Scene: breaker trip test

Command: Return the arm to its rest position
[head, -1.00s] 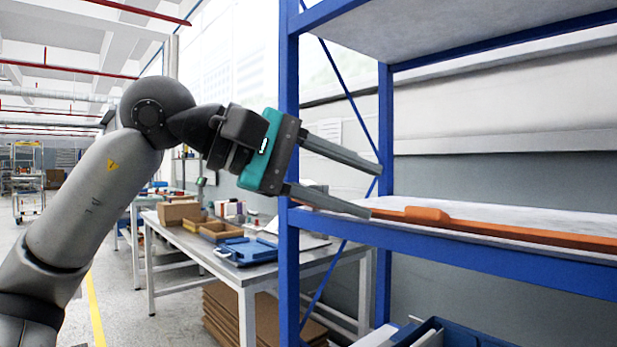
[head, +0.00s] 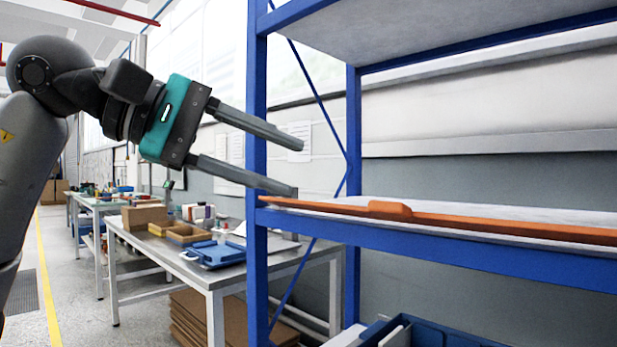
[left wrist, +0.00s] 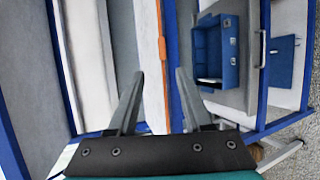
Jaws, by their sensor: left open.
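My left gripper (head: 300,168) is open and empty in the head view. Its two grey fingers point right, in front of the blue shelf rack's (head: 257,120) near upright. The lower fingertip shows just above the left end of a long orange bar (head: 480,222) lying along the front edge of the middle shelf. I cannot tell whether they touch. In the left wrist view the gripper (left wrist: 158,75) is open too, with the orange bar (left wrist: 163,50) seen between and beyond the fingers. My right gripper is not in view.
A workbench (head: 215,280) behind the rack holds a blue tray (head: 213,254) and cardboard boxes (head: 145,217). A blue bin (head: 450,335) sits low in the rack; a blue bin also shows in the left wrist view (left wrist: 213,50). Open floor lies at the left.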

